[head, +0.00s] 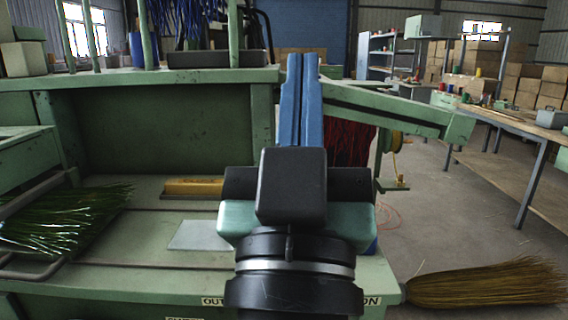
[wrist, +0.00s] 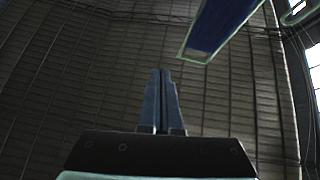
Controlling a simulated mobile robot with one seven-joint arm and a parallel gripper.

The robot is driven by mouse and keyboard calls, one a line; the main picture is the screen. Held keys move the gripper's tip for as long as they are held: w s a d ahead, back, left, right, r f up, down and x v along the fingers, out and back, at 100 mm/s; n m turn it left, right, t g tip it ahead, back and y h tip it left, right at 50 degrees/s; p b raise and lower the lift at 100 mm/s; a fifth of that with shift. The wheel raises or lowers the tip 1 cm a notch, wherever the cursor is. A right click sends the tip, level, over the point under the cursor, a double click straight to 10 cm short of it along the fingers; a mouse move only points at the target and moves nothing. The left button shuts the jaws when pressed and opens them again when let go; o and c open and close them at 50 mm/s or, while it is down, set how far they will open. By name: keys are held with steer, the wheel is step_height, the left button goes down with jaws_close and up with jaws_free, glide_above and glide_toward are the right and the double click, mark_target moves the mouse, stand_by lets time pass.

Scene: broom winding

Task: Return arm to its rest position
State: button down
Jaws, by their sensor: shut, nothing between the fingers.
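My gripper (head: 302,58) stands in the middle of the head view, its long blue fingers pointing up and away and pressed together with nothing between them. In the wrist view my gripper (wrist: 161,72) is also shut and empty, set against a dark corrugated wall or roof. My arm's wrist hides part of the green machine behind it.
The green machine (head: 160,120) fills the left and middle. Green bristles (head: 75,220) lie at its left, and a yellow block (head: 194,187) sits on its bed. A straw broom head (head: 490,284) is at lower right. A workbench (head: 500,121) stands right, with open floor before it.

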steer(key=s+r+y+p, duration=0.1)
steer(key=s+r+p, duration=0.1)
steer(key=r+p, duration=1)
steer(key=s+a+r+t+y+p, duration=0.1)
steer(key=s+r+p, duration=0.1)
steer(key=r+p, duration=1)
step_height(320, 180, up, 5)
steer(key=shift+a+r+t, duration=0.2)
steer(key=shift+a+t, duration=0.05)
steer(key=shift+t, duration=0.05)
